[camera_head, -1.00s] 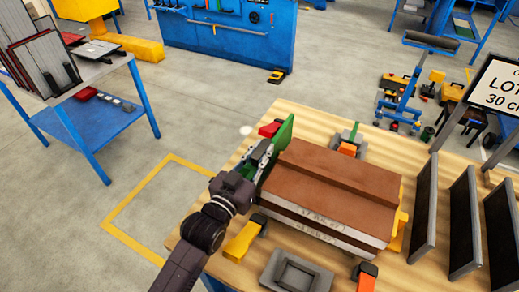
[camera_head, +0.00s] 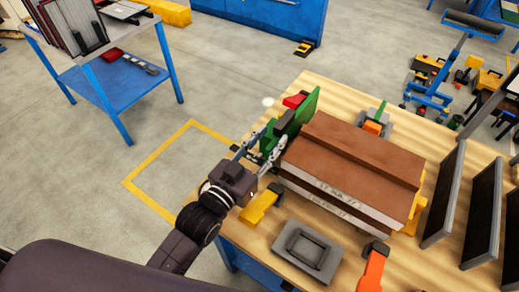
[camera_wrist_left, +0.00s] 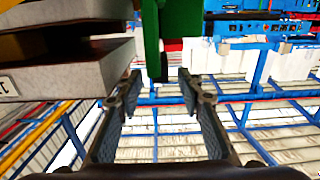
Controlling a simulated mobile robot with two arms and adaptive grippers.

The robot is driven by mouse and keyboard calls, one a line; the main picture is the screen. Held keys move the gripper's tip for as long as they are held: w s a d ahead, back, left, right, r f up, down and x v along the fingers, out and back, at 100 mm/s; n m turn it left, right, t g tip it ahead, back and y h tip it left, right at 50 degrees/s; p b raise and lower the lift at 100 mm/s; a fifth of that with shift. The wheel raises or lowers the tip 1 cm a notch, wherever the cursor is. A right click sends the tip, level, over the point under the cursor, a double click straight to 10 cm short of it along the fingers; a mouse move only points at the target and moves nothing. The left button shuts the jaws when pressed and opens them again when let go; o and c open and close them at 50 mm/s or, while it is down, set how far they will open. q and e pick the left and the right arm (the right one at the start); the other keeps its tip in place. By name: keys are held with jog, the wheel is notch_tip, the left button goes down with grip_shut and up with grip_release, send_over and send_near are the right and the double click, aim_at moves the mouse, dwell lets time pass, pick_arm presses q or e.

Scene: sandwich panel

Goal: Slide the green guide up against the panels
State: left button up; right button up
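The green guide (camera_head: 303,112) stands upright along the left side of the panel stack (camera_head: 345,165), on the wooden table. In the left wrist view the green guide (camera_wrist_left: 151,40) is right beside the edge of the panels (camera_wrist_left: 75,72), with at most a narrow gap. I cannot tell whether they touch. My left gripper (camera_head: 274,136) is on the guide's outer side. In the left wrist view its fingers (camera_wrist_left: 160,78) are spread apart, with the guide's lower end just ahead of the space between them. My right gripper is not in view.
A yellow block (camera_head: 260,206) and a grey tray (camera_head: 306,250) lie near the front edge. An orange clamp (camera_head: 372,270) stands at the front and another (camera_head: 372,127) behind the stack. Dark upright panels (camera_head: 445,200) stand to the right. A blue cart (camera_head: 118,85) is far left.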

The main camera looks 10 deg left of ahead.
pick_arm(q)
jog(key=v, duration=0.4)
jog(key=shift+s+a, duration=0.15)
jog(key=shift+s, duration=0.2)
jog(key=shift+c, duration=0.7)
